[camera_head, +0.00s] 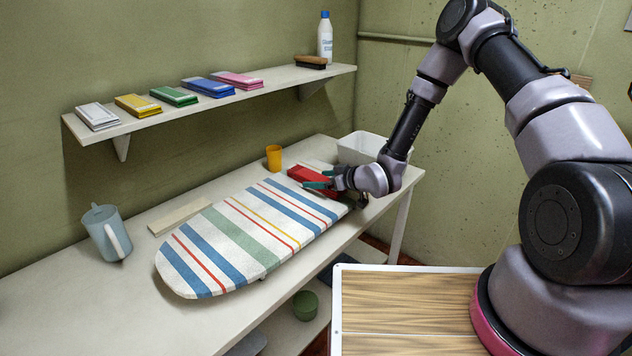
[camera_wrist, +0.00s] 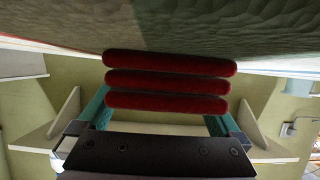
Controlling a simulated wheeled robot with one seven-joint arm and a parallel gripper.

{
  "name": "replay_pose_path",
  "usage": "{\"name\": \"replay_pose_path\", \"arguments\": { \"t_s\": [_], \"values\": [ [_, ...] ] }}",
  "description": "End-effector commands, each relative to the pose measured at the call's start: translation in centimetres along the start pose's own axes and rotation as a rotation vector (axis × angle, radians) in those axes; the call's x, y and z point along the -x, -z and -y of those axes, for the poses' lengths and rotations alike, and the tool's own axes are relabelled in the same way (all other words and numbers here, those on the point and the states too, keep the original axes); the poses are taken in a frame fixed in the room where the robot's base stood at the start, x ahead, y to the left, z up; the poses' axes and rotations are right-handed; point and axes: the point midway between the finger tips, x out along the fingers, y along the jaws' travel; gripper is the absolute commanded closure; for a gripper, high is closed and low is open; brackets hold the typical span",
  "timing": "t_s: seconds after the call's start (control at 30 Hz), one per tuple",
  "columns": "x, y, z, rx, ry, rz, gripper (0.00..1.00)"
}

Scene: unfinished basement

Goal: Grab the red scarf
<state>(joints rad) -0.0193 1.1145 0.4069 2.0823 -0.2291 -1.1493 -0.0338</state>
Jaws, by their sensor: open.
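The red scarf (camera_head: 311,176) is folded and lies on the table near the far end of the striped ironing board. In the wrist view it shows as stacked red folds (camera_wrist: 168,83) in front of my gripper (camera_wrist: 158,108). My gripper's teal fingers are apart, one toward each side of the folds. In the head view my gripper (camera_head: 318,178) is low at the scarf's right end and partly covers it. Whether the fingers touch the scarf I cannot tell.
The striped ironing board (camera_head: 240,235) lies close in front of the scarf. An orange cup (camera_head: 273,158) stands behind, and a white bin (camera_head: 362,147) stands behind my gripper. A grey-blue jug (camera_head: 106,232) is at the left. A wall shelf (camera_head: 215,98) with folded cloths hangs above.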

Motion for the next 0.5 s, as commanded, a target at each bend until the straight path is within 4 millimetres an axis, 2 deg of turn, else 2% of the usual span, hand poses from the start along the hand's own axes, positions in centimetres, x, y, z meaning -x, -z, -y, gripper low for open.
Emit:
{"name": "replay_pose_path", "arguments": {
  "t_s": [0.17, 0.4, 0.5],
  "values": [
    [0.01, -0.02, -0.04, 0.0, -0.001, 0.0, 0.0],
    [0.03, -0.03, -0.03, 0.0, -0.001, 0.0, 0.85],
    [0.03, -0.01, -0.03, 0.0, 0.0, 0.0, 0.85]
  ]
}}
